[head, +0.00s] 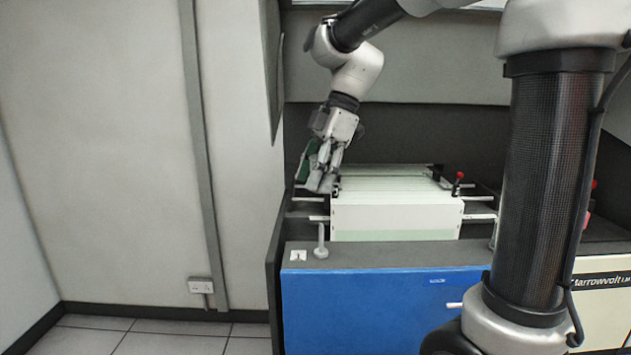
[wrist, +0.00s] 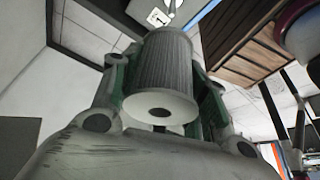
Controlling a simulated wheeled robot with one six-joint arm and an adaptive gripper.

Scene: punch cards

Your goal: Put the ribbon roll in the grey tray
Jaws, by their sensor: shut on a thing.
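My gripper (head: 318,178) is at the left end of the pale card machine, above the dark worktop. In the wrist view, its two fingers with green inner parts are closed on the sides of a grey ribbed roll (wrist: 160,65), which I take as the ribbon roll. The roll's pale end face has a round dark hole and points toward the wrist camera. In the head view the roll is small and partly covered by the fingers. I cannot make out a grey tray in either view.
The pale card machine (head: 395,218) with rods and a red-topped knob (head: 459,177) stands on the worktop. A small grey post (head: 321,243) stands in front at the left. A blue panel (head: 385,312) faces front. The tiled floor (head: 150,338) at left is clear.

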